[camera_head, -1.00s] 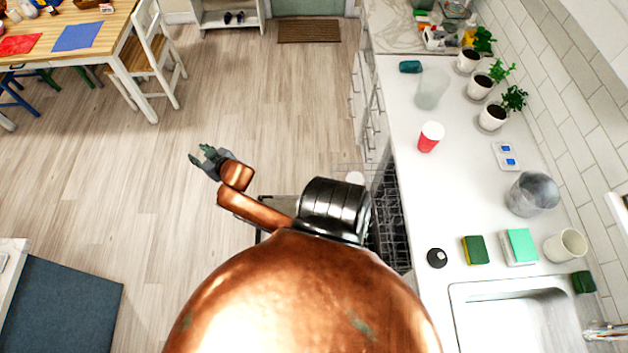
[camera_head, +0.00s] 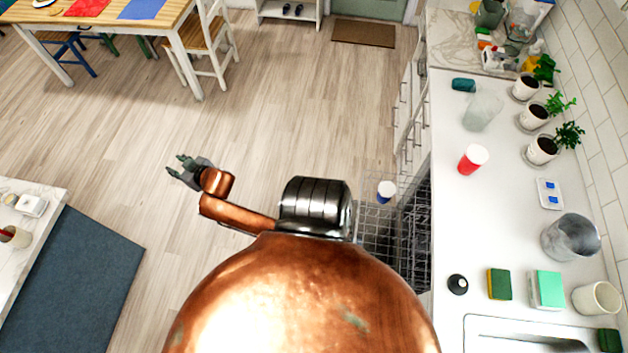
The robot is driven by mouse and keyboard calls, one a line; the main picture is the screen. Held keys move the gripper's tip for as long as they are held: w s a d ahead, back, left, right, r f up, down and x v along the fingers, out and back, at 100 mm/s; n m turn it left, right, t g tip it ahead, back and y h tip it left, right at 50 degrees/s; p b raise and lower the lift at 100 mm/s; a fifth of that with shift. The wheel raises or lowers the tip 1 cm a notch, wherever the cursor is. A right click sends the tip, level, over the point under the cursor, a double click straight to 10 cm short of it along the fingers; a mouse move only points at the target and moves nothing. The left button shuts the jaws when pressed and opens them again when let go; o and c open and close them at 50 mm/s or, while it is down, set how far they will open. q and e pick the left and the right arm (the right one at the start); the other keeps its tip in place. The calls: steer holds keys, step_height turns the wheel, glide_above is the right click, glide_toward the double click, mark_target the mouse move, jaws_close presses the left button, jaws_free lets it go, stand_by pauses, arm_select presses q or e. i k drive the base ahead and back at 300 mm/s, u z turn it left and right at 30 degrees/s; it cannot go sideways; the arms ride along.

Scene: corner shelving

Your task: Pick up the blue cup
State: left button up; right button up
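The blue cup (camera_head: 386,191), with a white top and a dark blue body, stands in the open dishwasher's wire rack (camera_head: 376,236), just right of my dark shoulder joint. My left gripper is not in view. My copper body hides part of the rack.
The counter (camera_head: 459,218) on the right holds a red cup (camera_head: 472,160), a clear glass (camera_head: 482,111), a metal pot (camera_head: 570,238), sponges (camera_head: 499,284) and potted plants (camera_head: 543,149). A dining table and chair (camera_head: 207,45) stand far left. The wooden floor (camera_head: 280,110) between is clear.

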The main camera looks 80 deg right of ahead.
mark_target(387, 190)
steer(key=i, duration=2.1)
steer(key=z, duration=2.65)
steer(key=i, duration=1)
steer(key=z, duration=1.85)
steer(key=i, duration=0.45)
steer(key=u, duration=0.05)
